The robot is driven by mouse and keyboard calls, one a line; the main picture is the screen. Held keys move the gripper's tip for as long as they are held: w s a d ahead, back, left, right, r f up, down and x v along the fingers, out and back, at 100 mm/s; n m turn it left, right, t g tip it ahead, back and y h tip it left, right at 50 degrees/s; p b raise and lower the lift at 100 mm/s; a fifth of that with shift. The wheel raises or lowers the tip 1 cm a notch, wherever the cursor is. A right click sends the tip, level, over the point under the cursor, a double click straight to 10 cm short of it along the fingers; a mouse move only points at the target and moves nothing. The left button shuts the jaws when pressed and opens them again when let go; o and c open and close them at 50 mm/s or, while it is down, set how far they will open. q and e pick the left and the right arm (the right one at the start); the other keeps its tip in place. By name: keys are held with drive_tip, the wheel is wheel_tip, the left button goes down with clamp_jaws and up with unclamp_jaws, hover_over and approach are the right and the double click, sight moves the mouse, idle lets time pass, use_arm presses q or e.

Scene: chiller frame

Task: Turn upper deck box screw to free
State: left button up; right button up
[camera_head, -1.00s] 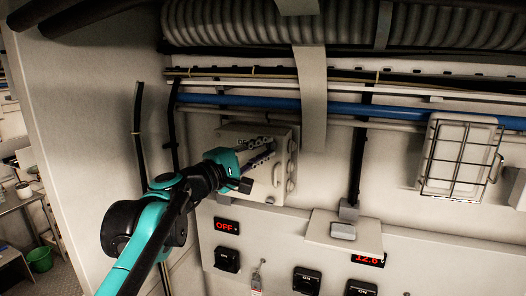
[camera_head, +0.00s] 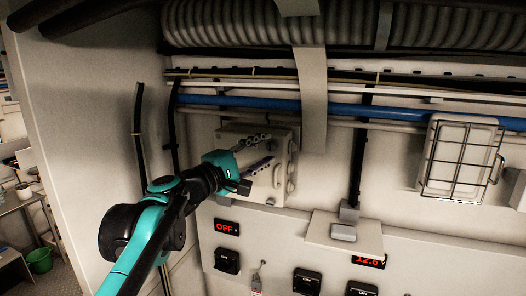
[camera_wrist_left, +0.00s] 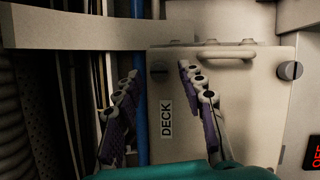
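The pale deck box (camera_head: 262,194) is mounted on the back wall. In the left wrist view its face (camera_wrist_left: 245,110) carries a "DECK" label (camera_wrist_left: 166,118). Another round screw (camera_wrist_left: 290,70) sits at the right edge of the box there. My left gripper (camera_head: 268,149) is in front of the box, with its purple-padded fingers spread and nothing between them; it also shows in the left wrist view (camera_wrist_left: 158,72). My right gripper is out of view.
A blue pipe (camera_head: 350,109) and a black cable run (camera_head: 300,72) cross above the box. A panel with knobs (camera_head: 307,281) and red displays (camera_head: 227,227) lies below. A caged lamp (camera_head: 460,158) is at the right.

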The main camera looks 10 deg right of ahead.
use_arm(q)
drive_tip(key=v, duration=1.1)
drive_tip(key=shift+a, duration=0.35)
drive_tip(key=shift+s, duration=0.15)
drive_tip(key=s+a+f+m+g+y+b, duration=0.1)
drive_tip(key=s+a+f+m+y+b, duration=0.3)
drive_tip(key=f, duration=0.9)
drive_tip(key=s+a+f+n+g+y+b, duration=0.15)
drive_tip(key=f+b, duration=0.55)
drive_tip(key=f, duration=0.7)
drive_tip(key=s+a+f+m+y+b, duration=0.25)
drive_tip(key=s+f+b, duration=0.2)
drive_tip(key=f, duration=0.85)
drive_tip(key=s+a+f+m+y+b, duration=0.1)
drive_tip(key=s+a+f+y+b, duration=0.1)
drive_tip(key=f, duration=0.8)
drive_tip(key=s+a+f+m+y+b, duration=0.1)
drive_tip(key=s+a+f+y+b, duration=0.2)
drive_tip(key=a+f+b, duration=0.4)
drive_tip(key=s+a+f+m+y+b, duration=0.1)
drive_tip(key=a+f, duration=0.5)
drive_tip(key=f, duration=0.7)
drive_tip(key=s+g+y+b, duration=0.1)
drive_tip(key=s+b, duration=0.1)
drive_tip(key=b, duration=0.1)
drive_tip(key=shift+s+a+f+y, duration=0.15)
drive_tip(key=shift+s+a+y, duration=0.25)
